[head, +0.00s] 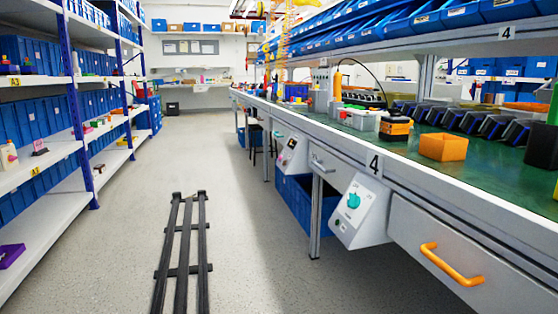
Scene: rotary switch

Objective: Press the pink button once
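I cannot make out a clearly pink button in the head view. A white control box (292,153) hangs under the bench edge, farther along. It has a small reddish or pinkish spot on its sloped face, too small to tell whether it is the button. A nearer white control box (366,212) hangs under the bench and carries a teal rotary knob (353,200). My gripper is not in view.
Dark floor rails (183,250) run along the aisle. The long green-topped bench (470,160) stands at right, with an orange-handled drawer (452,265) and blue bins (296,198) beneath. Shelves of blue bins (50,150) line the left. The grey aisle floor (250,250) is clear.

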